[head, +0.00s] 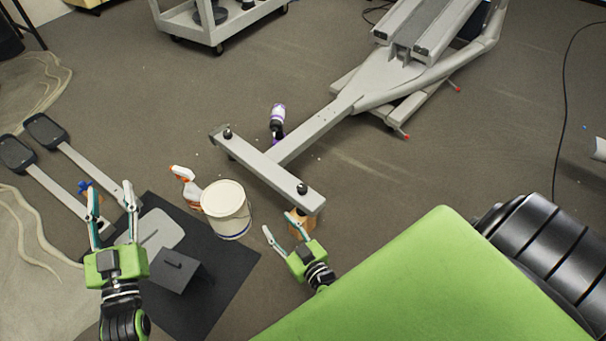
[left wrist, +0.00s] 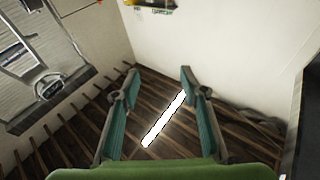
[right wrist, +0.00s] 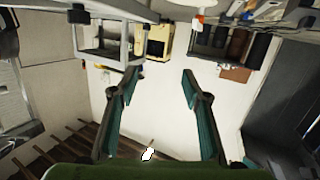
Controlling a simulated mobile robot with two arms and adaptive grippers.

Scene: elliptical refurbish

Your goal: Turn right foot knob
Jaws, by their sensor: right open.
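The grey elliptical frame (head: 310,133) lies on the floor with a crossbar (head: 268,171) at its near end. A black foot knob (head: 302,188) sits on the crossbar's right end, and a second knob (head: 228,133) sits at its left end. My right gripper (head: 277,221) is open and empty, just below and left of the right knob, apart from it in the picture. In the right wrist view its fingers (right wrist: 158,85) are spread with nothing between them. My left gripper (head: 110,188) is open and empty at the left, far from the crossbar; its spread fingers show in the left wrist view (left wrist: 160,85).
A white bucket (head: 227,212) and an orange-topped spray bottle (head: 186,186) stand between my grippers. A purple bottle (head: 277,120) is by the frame. Pedal arms (head: 92,175) and a black mat (head: 225,268) lie left. A wooden block (head: 302,220) is by my right gripper.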

